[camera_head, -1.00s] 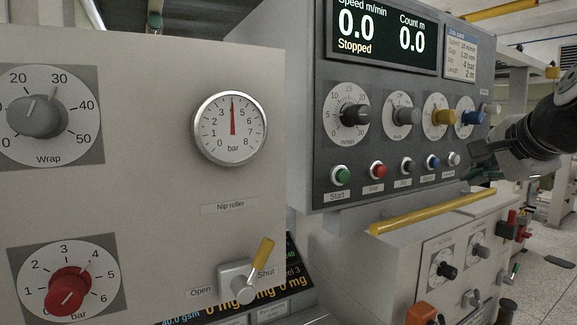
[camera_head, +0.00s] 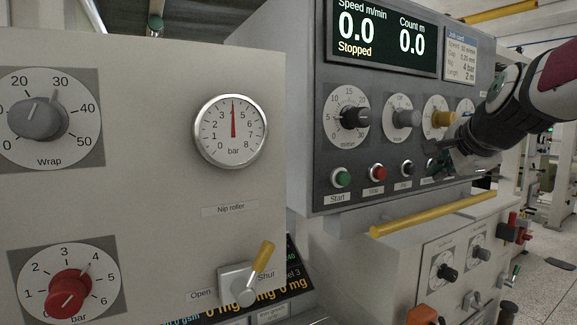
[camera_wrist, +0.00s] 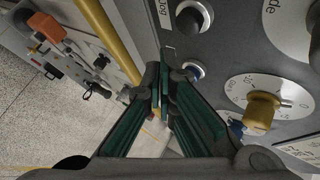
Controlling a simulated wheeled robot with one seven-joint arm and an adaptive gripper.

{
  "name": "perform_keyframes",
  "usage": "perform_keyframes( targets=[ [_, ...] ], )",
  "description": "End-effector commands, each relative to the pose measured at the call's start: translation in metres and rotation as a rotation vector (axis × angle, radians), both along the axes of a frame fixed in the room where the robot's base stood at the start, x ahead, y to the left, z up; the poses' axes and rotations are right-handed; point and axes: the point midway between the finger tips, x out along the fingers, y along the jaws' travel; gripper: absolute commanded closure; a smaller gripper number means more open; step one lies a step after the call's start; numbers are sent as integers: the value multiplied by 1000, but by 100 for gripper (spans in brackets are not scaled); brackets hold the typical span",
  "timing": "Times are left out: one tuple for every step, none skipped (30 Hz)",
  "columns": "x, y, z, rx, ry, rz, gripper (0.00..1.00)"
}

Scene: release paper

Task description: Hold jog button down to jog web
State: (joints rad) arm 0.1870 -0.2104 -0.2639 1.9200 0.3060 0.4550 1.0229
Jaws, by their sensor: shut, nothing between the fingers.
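The jog button (camera_head: 407,168) is a black button in a metal ring, third from the left in the row below the dials of the grey control panel (camera_head: 322,150). In the wrist view the black jog button (camera_wrist: 192,17) is at the top, next to its "Jog" label (camera_wrist: 163,14). My gripper (camera_head: 438,167) is shut and empty, just right of the jog button in the head view. In the wrist view its fingertips (camera_wrist: 161,76) are below the jog button, beside another dark button (camera_wrist: 192,70). I see no contact with the jog button. The display (camera_head: 385,35) reads 0.0 and Stopped.
The green Start button (camera_head: 341,177) and a red button (camera_head: 378,172) are left of the jog button. Dials, including one with a yellow knob (camera_head: 443,118), sit above the row. A yellow bar (camera_head: 432,213) runs below the panel.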

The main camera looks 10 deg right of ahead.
Motion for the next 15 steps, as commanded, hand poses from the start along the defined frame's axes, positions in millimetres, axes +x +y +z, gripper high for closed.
perform_keyframes(
  targets=[
    [4, 1, 1, -1, 0, 1, 100],
    [6, 2, 1, 0, 1, 0, 100],
    [8, 3, 0, 1, 1, -1, 100],
    [10, 3, 0, 1, 1, -1, 100],
    [11, 4, 0, 1, 0, -1, 100],
    [13, 5, 1, 1, 0, -1, 100],
    [14, 5, 1, 0, -1, 0, 100],
    [15, 5, 1, 0, -1, 0, 100],
    [15, 6, 1, 0, -2, 0, 100],
    [16, 6, 1, 0, -2, 0, 100],
    [16, 6, 1, 0, -2, 0, 100],
    [16, 6, 1, 0, -2, 0, 100],
    [16, 6, 0, 0, -2, 0, 100],
    [16, 6, 0, 0, -2, 1, 100],
    [16, 6, 1, 0, -1, 1, 100]
  ],
)
